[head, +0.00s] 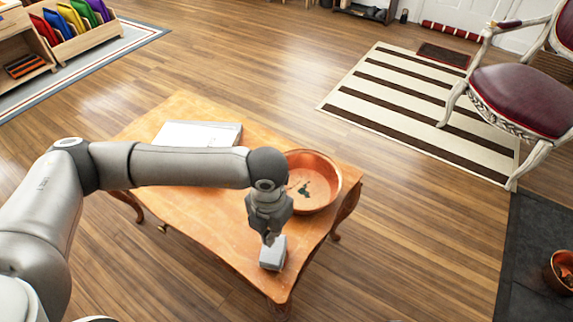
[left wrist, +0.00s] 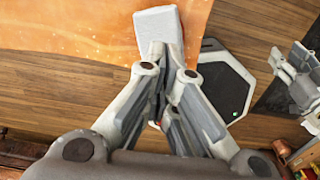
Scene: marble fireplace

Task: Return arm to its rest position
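My left arm reaches in from the left over the wooden table. My left gripper (head: 270,238) points down above a small pale grey block (head: 272,254) near the table's front corner. In the left wrist view the block (left wrist: 158,30) shows just beyond the fingertips (left wrist: 165,55), which are close together and overlap its near edge. I cannot tell whether they touch or hold it. What seems to be my right gripper (left wrist: 290,75) shows partly at the right of the left wrist view; its finger state is unclear.
The table (head: 215,215) also holds a copper bowl (head: 316,190) beside my arm and a white flat book-like object (head: 197,133) behind it. A red-seated chair (head: 520,100) and a striped rug (head: 400,105) are at right. Open wooden floor surrounds the table.

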